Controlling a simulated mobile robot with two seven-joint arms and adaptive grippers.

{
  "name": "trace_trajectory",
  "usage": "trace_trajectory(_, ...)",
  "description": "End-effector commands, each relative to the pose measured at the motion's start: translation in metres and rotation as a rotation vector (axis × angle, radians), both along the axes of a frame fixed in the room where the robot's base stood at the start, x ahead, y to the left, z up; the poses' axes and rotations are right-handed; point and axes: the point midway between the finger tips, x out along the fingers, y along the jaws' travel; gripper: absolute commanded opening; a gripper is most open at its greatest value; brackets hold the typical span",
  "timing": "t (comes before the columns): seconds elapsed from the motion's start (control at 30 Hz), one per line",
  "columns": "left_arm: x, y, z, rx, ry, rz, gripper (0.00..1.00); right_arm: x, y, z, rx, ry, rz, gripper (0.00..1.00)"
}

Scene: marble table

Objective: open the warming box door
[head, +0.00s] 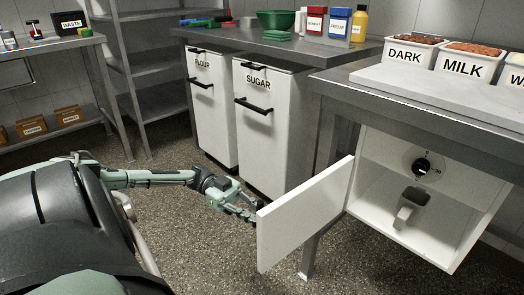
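The warming box (467,212) is a white cabinet under the marble table at the right. Its white door (305,215) stands open, swung out to the left and toward me. The inside shows a black dial (422,167) on the back wall and a grey jug-like vessel (410,208) on the floor of the box. My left gripper (248,208) is beside the free left edge of the door. Its fingertips are small and close to that edge, so I cannot tell whether they touch it or how far they are apart. My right gripper is not in view.
Tubs labelled DARK (403,55) and MILK (462,67) stand on the marble table (420,87). White FLOUR (212,115) and SUGAR (262,130) bins stand under the steel counter behind my gripper. A table leg (310,258) is near the door. The speckled floor at the left is clear.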

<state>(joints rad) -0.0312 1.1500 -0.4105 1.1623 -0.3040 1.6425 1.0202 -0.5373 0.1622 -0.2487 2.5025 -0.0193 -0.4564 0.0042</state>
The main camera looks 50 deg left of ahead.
Motion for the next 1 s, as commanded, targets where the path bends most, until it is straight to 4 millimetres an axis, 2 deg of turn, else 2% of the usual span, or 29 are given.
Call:
trace_trajectory(0.03,-0.001,0.000,-0.001,0.000,0.003,-0.001,0.22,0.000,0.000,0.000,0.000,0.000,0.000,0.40)
trace_trajectory(0.13,0.000,0.000,-0.001,0.001,0.002,0.001,0.34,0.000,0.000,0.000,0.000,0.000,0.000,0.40)
trace_trajectory(0.47,0.001,0.003,0.000,0.000,-0.001,0.004,0.34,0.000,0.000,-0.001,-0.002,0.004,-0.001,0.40)
trace_trajectory(0.57,0.000,0.013,0.000,0.002,-0.001,0.006,0.34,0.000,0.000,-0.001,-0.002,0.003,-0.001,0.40)
trace_trajectory(0.8,-0.008,0.054,0.000,0.000,-0.001,0.007,0.34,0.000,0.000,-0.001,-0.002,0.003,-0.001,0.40)
trace_trajectory(1.0,-0.011,0.072,0.000,0.000,-0.001,0.004,0.34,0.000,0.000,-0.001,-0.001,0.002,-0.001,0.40)
